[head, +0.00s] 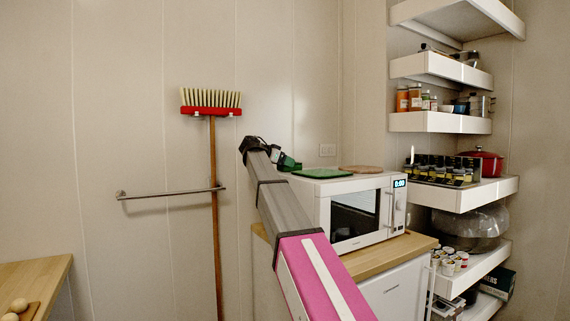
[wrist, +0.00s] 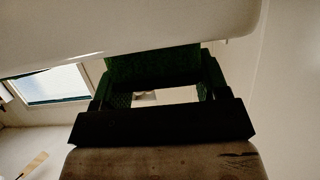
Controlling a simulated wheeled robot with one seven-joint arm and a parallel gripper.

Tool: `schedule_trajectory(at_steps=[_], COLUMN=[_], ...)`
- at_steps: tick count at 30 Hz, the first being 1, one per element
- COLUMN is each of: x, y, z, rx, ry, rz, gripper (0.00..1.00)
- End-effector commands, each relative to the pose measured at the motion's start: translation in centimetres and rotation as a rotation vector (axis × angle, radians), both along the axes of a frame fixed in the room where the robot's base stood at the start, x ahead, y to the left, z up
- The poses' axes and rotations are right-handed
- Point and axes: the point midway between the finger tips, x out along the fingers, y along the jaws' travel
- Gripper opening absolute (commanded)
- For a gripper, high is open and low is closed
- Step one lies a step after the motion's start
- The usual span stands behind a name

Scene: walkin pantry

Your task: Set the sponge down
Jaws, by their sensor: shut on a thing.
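A flat green sponge (head: 322,173) shows at the top left of the white microwave (head: 355,212) in the head view. My gripper (head: 289,163) reaches it from the left, its fingertips at the sponge's left end. In the wrist view my gripper (wrist: 158,88) has its fingers apart with the dark green sponge (wrist: 150,66) between them, so it is shut on the sponge. The sponge lies level, at or just over the microwave's top; I cannot tell whether it touches. Part of the sponge is hidden in the wrist view.
A round brown board (head: 361,169) lies on the microwave top to the right of the sponge. The microwave stands on a wooden counter (head: 412,243). Shelves (head: 440,122) with jars and a red pot (head: 487,162) are on the right. A broom (head: 213,180) and a rail (head: 150,194) are on the left wall.

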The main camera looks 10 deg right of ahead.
Motion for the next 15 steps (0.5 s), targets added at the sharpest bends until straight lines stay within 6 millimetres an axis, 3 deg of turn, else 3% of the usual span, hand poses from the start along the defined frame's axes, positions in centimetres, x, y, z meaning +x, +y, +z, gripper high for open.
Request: schedule_trajectory(at_steps=[10, 11, 12, 13, 15], x=[0.0, 0.01, 0.02, 0.01, 0.02], y=[0.03, 0.02, 0.03, 0.02, 0.02], z=[-0.35, -0.33, -0.31, -0.31, -0.3], rx=[0.0, 0.0, 0.0, 0.0, 0.0], ry=[0.0, -0.002, -0.002, -0.002, -0.002], rz=[0.001, 0.001, 0.001, 0.001, 0.001], gripper=[0.46, 0.74, 0.87, 0.93, 0.93])
